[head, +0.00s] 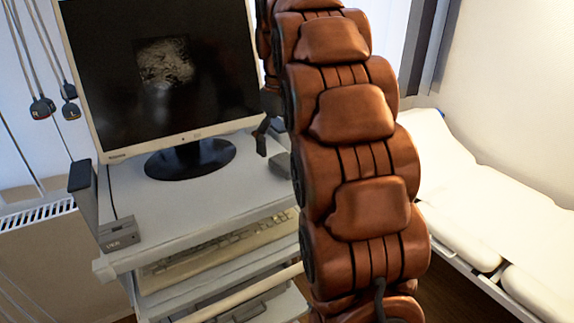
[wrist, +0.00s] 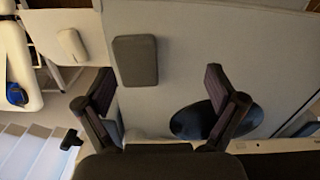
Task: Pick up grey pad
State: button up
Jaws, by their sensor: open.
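The grey pad (wrist: 135,60) is a dark grey rounded block. It lies on the pale cart top, near the left edge of that top in the wrist view. In the head view a grey block (head: 282,167) at the right edge of the cart top looks like the same pad, partly hidden by my arm. My gripper (wrist: 160,84) is open and empty, its two dark fingers spread apart. The pad shows ahead of the gap between the fingers, left of its middle, with no visible contact. In the head view my arm covers most of the gripper.
A monitor (head: 160,75) stands on the cart top (head: 225,195); its round black base (wrist: 190,122) is near my right finger in the wrist view. A keyboard (head: 220,245) sits on a shelf below. A white couch (head: 480,200) stands at the right.

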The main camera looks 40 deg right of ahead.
aim_at(287, 160)
jog(key=d, duration=0.1)
jog(key=w+d, duration=0.1)
jog(key=w+d+r, duration=0.1)
jog(key=shift+d+r, duration=0.1)
jog(key=shift+d, duration=0.25)
jog(key=shift+f+b, duration=0.45)
jog(key=shift+f, duration=0.75)
jog(key=shift+w+a+f+p, duration=0.1)
jog(key=shift+w+f+p, duration=0.1)
jog(key=shift+f+p, duration=0.45)
jog(key=shift+w+f+p, duration=0.15)
jog(key=shift+f+p, duration=0.25)
jog(key=shift+f, duration=0.4)
jog(key=shift+f+p, duration=0.35)
jog(key=shift+f, duration=0.9)
jog(key=shift+w, duration=0.1)
jog(key=shift+c, duration=0.3)
jog(key=c, duration=1)
jog(key=shift+r, duration=0.1)
